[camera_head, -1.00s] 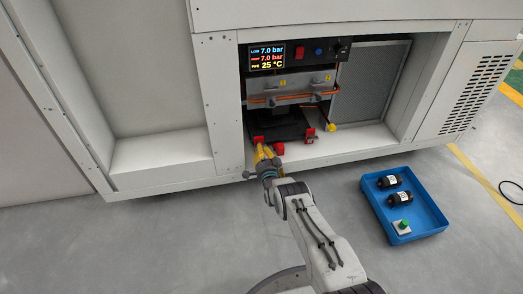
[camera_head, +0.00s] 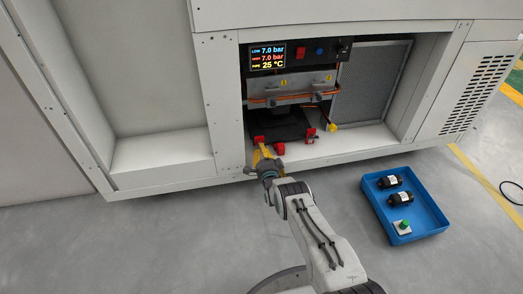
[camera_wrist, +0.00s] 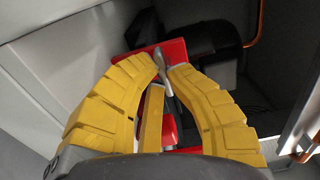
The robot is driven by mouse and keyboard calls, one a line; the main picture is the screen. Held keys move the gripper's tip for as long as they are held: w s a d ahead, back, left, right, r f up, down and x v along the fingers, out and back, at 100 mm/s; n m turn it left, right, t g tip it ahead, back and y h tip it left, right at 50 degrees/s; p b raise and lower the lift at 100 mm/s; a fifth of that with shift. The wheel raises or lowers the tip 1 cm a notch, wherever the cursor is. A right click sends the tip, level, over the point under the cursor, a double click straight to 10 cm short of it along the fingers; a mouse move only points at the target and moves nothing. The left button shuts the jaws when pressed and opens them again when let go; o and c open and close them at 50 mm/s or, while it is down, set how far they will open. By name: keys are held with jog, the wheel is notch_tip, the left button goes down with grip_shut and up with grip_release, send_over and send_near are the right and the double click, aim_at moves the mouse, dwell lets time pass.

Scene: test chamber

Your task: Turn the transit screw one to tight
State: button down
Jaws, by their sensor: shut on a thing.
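My gripper (camera_head: 262,150) reaches in at the front left of the open bay, at the red brackets under the black unit. In the wrist view its yellow fingers (camera_wrist: 162,66) close at their tips on a grey metal screw head (camera_wrist: 161,60), which I take to be the transit screw. The screw sits at a red bracket (camera_wrist: 175,50); more red shows between the fingers. In the head view the fingers hide the screw. Other red parts (camera_head: 311,135) show to the right. I cannot read a number on the screw or tell how tight it is.
The bay floor (camera_head: 350,143) is clear to the right of the brackets. A yellow connector (camera_head: 331,126) hangs on a cable. A display panel (camera_head: 267,58) and orange tubing lie above. A blue tray (camera_head: 430,217) with black cylinders and a green button stands on the floor.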

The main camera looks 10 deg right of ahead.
jog(key=shift+a, duration=0.2)
jog(key=c, duration=1.5)
grip_release()
jog(key=o, duration=0.3)
jog(key=shift+d, duration=0.1)
jog(key=shift+s, duration=0.1)
jog(key=s, duration=1.1)
jog(key=shift+s, duration=0.35)
